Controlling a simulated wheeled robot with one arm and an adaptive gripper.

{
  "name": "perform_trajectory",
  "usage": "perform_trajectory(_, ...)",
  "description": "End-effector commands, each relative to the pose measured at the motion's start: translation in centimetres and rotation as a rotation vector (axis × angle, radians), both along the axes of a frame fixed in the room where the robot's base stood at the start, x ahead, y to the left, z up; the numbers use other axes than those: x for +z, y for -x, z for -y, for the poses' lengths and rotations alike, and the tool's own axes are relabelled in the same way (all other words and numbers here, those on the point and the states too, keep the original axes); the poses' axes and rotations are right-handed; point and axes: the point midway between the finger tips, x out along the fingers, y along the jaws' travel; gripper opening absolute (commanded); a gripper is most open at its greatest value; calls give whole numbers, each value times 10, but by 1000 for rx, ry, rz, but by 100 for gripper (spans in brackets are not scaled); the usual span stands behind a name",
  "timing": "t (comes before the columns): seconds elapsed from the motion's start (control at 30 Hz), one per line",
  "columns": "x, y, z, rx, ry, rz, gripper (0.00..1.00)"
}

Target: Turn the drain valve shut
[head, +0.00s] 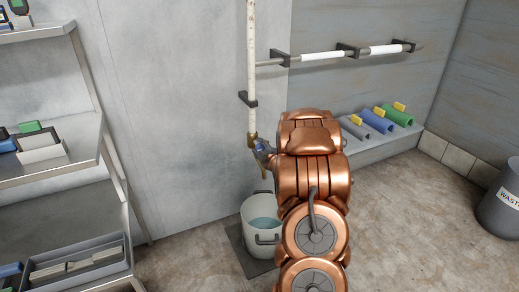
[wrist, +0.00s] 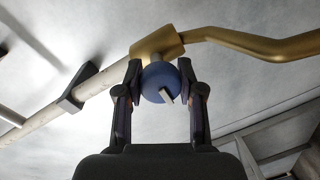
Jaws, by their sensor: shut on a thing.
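The drain valve shows in the wrist view as a brass body (wrist: 157,46) on a white pipe, with a round blue knob (wrist: 155,78) that has a pale pointer bar across it. My gripper (wrist: 160,82) has one finger on each side of the blue knob and is shut on it. In the head view, the white vertical pipe (head: 251,60) runs down the wall to the brass valve (head: 251,139). The blue knob is mostly hidden there behind my copper arm, and my fingertips cannot be made out.
A white bucket (head: 260,222) with bluish liquid stands below the valve on a dark mat (head: 238,246). A metal shelf rack (head: 60,155) is at the left. Colored half-pipes (head: 376,119) lie on a ledge (head: 372,147) at the right. A waste bin (head: 501,205) stands far right.

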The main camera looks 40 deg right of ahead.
Motion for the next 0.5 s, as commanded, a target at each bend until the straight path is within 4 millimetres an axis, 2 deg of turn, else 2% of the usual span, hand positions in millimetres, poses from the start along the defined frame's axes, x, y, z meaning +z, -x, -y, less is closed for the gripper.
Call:
perform_trajectory(0.2, 1, -2, -2, 5, 2, 2, 3)
perform_trajectory(0.23, 1, -2, -2, 5, 2, 2, 40)
perform_trajectory(0.47, 1, 0, 0, 1, 0, 2, 64)
perform_trajectory(0.5, 1, 0, 0, 0, 0, 1, 64)
